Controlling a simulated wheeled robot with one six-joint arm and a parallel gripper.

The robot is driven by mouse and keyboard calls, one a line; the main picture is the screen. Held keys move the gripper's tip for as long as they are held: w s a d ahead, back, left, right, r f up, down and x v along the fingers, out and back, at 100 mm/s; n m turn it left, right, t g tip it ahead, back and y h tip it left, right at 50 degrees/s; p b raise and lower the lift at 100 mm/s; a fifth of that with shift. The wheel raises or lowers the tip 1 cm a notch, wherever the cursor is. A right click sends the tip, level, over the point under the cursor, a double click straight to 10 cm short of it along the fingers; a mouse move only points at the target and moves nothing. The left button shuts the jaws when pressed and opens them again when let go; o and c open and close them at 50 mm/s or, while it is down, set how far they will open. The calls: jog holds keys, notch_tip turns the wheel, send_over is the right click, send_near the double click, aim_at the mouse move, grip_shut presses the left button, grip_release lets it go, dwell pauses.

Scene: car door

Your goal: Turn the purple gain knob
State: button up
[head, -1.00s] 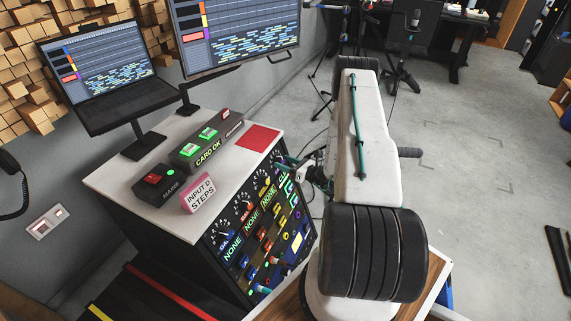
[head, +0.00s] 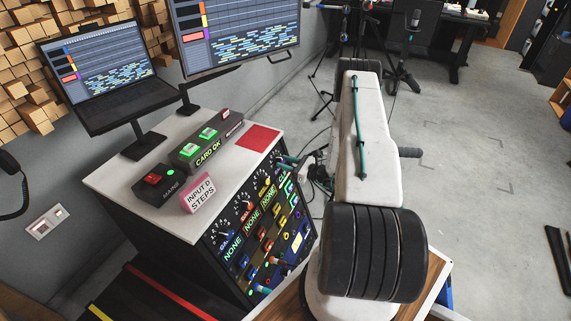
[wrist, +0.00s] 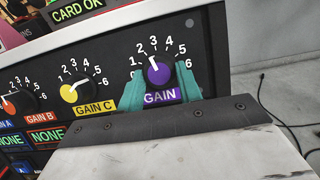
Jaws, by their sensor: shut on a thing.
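The purple gain knob (wrist: 160,75) is on the black panel, above a purple label reading GAIN. Its white pointer mark points up and slightly left, between 2 and 3 on the scale. My gripper (wrist: 159,82) has its teal fingers on either side of the knob and is shut on it. In the head view my gripper (head: 289,158) is at the upper right of the rack's front panel, and my arm and the gripper hide the purple knob there.
A yellow GAIN C knob (wrist: 74,91) and a red GAIN B knob (wrist: 19,103) are left of the purple one. The rack (head: 113,181) has a white top with button boxes and a pink sign (head: 199,193). Grey floor (head: 470,200) is open at right.

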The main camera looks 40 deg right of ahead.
jog(key=shift+d+n+g+y, duration=0.1)
jog(key=shift+n+g+y, duration=0.45)
jog(key=shift+n, duration=1.25)
jog(key=o, duration=1)
jog(key=v, duration=0.7)
jog(key=shift+s+d, duration=0.2)
jog(key=shift+s, duration=0.15)
